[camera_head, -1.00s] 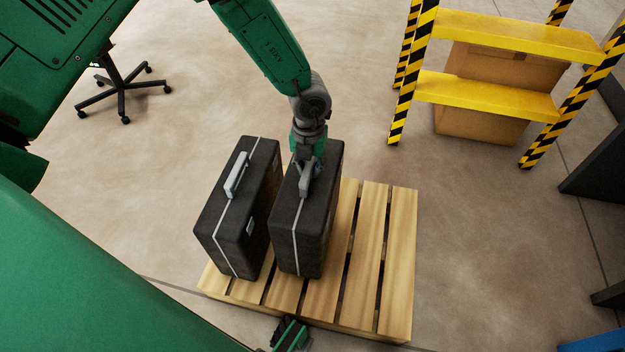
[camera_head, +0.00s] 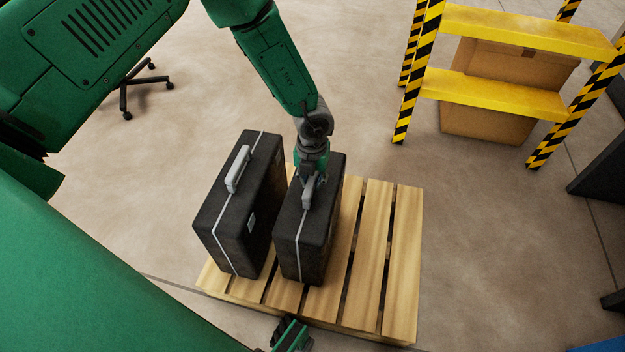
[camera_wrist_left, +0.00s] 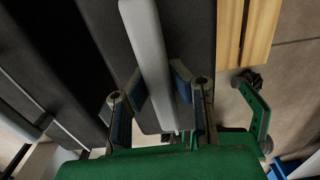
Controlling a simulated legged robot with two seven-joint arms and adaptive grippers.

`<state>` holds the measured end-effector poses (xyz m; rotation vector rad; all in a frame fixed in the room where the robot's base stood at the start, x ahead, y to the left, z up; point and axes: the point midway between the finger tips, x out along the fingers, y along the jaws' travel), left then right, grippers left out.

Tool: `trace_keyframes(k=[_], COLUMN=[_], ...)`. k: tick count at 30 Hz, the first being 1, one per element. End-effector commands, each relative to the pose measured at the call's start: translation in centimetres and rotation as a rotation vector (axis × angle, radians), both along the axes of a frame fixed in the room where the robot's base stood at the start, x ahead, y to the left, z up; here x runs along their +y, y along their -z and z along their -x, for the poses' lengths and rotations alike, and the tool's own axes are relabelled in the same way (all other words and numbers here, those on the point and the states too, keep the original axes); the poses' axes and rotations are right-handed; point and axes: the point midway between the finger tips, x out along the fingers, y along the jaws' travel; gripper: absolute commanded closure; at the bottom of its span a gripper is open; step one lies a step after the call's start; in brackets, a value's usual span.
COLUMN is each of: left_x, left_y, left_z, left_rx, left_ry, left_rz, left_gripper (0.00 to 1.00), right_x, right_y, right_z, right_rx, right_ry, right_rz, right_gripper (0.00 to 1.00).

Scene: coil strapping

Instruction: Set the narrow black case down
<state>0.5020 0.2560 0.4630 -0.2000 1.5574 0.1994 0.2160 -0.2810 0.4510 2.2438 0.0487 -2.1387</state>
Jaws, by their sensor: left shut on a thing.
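The narrow black case (camera_head: 309,230) with a pale seam stands upright over the wooden pallet (camera_head: 403,255). My left gripper (camera_head: 313,190) is above it, shut on its grey handle. In the left wrist view the handle (camera_wrist_left: 148,40) runs between the two blue-padded fingers of my left gripper (camera_wrist_left: 160,88). I cannot tell whether the case's underside touches the slats. What seems to be my right gripper (camera_head: 291,336) shows only in part at the bottom edge; its fingers cannot be made out.
A second black case (camera_head: 232,215) stands upright on the pallet just left of the held one, with a narrow gap between. The pallet's right slats are bare. A yellow rack (camera_head: 495,95) with a cardboard box (camera_head: 485,122) stands at the back right.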

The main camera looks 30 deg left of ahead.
Motion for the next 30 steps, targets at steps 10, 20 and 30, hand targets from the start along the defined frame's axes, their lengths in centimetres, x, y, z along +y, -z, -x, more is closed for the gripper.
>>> trace_keyframes(k=[10,20,30], left_x=[0.0,0.0,0.0], left_y=[0.1,-3.7,-10.5], left_z=[0.0,-0.1,0.0], left_rx=[0.001,0.000,-0.001], left_ry=[0.000,-0.002,-0.001], left_rz=[0.000,0.001,0.002], left_gripper=[0.64,0.64,0.64], right_x=[0.0,0.0,0.0], right_y=[0.0,-1.8,-4.6], right_z=[0.0,0.0,0.0], right_rx=[0.000,0.000,0.000], right_ry=[0.000,0.000,0.000], right_rz=[0.000,0.000,0.000], right_gripper=[0.60,0.60,0.60])
